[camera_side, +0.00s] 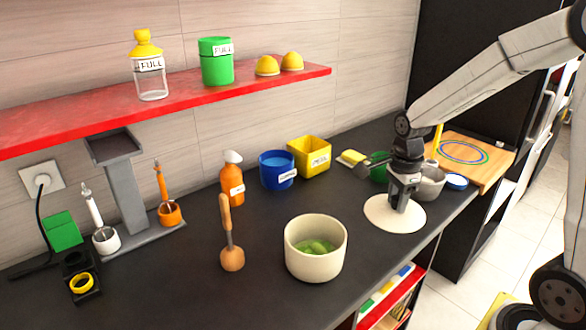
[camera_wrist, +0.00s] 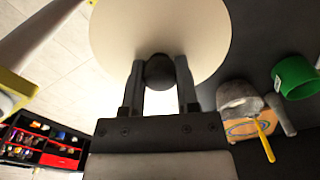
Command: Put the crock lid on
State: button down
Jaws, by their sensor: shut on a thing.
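The crock lid (camera_side: 380,214) is a flat cream disc at the right of the counter in the side view. My gripper (camera_side: 401,205) is above its middle, pointing down. In the wrist view the lid (camera_wrist: 120,30) fills the top centre, and my gripper (camera_wrist: 160,72) is shut on its dark round knob (camera_wrist: 159,71). I cannot tell whether the lid touches the counter. The cream crock (camera_side: 315,259) stands open and upright to the left of the lid, with green pieces (camera_side: 316,245) inside.
A blue container (camera_side: 277,175), a yellow bin (camera_side: 312,157) and an orange bottle (camera_side: 232,183) stand behind. A grey bowl (camera_side: 431,184) is close behind my gripper. The counter between lid and crock is clear.

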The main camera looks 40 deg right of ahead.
jog(key=shift+s+a+r, duration=0.1)
jog(key=shift+s+r, duration=0.15)
jog(key=shift+s, duration=0.25)
jog(key=shift+s+a+r, duration=0.1)
jog(key=shift+s+r, duration=0.1)
jog(key=shift+s, duration=0.3)
jog(key=shift+w+a, duration=0.1)
jog(key=w+a+r+n, duration=0.2)
jog(key=w+a+n, duration=0.4)
jog(key=w+a, duration=0.5)
jog(key=a, duration=0.3)
jog(key=shift+w+a, duration=0.25)
jog(key=shift+a, duration=0.1)
jog(key=shift+f, duration=2.4)
jog(key=shift+f, duration=0.8)
